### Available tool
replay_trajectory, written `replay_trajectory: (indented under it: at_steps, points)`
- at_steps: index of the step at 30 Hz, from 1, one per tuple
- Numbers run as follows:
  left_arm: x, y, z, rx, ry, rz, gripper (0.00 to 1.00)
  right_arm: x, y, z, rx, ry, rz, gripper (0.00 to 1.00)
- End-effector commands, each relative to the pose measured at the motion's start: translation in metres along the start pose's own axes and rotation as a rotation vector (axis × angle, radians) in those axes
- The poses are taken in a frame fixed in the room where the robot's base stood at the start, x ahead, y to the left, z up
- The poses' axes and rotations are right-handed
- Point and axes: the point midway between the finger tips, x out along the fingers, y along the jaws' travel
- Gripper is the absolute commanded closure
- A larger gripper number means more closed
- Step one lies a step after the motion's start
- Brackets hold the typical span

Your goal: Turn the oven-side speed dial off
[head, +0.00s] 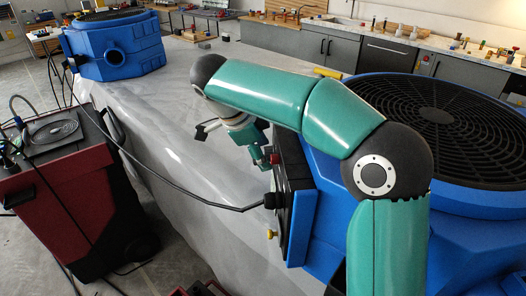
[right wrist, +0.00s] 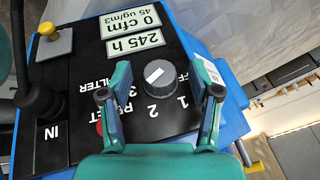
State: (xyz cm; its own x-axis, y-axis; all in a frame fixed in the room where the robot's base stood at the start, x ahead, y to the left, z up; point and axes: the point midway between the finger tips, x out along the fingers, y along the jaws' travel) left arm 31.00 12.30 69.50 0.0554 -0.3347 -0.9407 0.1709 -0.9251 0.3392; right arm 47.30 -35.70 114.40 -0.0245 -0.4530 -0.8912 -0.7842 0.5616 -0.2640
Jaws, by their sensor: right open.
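The speed dial (right wrist: 161,78) is a round dark grey knob with a white pointer mark. It sits on the black control panel (right wrist: 75,75) of the near blue machine (head: 318,195). In the right wrist view, the numbers 1, 2, 3 and part of the word OFF surround it, upside down. The pointer is slanted; I cannot tell its exact setting. My right gripper (right wrist: 159,72) is open, its teal fingers on either side of the dial with visible gaps. In the head view, the right gripper (head: 262,158) is beside the panel, and the dial is hidden. My left gripper is out of view.
The panel has displays (right wrist: 132,28) reading 0 cfm and 245 h, a yellow knob (right wrist: 54,42) and a black cable plug (right wrist: 40,100). Another blue machine (head: 115,45) stands far left. Grey counters (head: 345,50) line the back.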

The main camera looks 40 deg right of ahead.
Motion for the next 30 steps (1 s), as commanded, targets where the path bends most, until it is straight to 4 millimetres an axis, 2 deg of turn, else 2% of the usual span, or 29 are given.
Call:
replay_trajectory:
  at_steps: [9, 11, 20, 26, 30]
  points:
    - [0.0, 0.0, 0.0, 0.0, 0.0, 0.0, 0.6, 0.003, 0.0, 0.001, -0.002, 0.0, 0.0, 0.38]
    - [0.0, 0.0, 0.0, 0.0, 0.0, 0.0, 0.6, 0.003, 0.0, 0.001, -0.002, 0.0, 0.0, 0.46]
    - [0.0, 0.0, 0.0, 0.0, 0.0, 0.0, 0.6, 0.002, 0.0, 0.001, -0.003, 0.0, -0.001, 0.96]
    - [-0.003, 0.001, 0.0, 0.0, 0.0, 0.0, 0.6, 0.002, -0.001, 0.0, -0.006, 0.001, 0.008, 0.98]
    - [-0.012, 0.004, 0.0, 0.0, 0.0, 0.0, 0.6, -0.001, -0.002, 0.0, -0.019, 0.001, 0.038, 0.98]
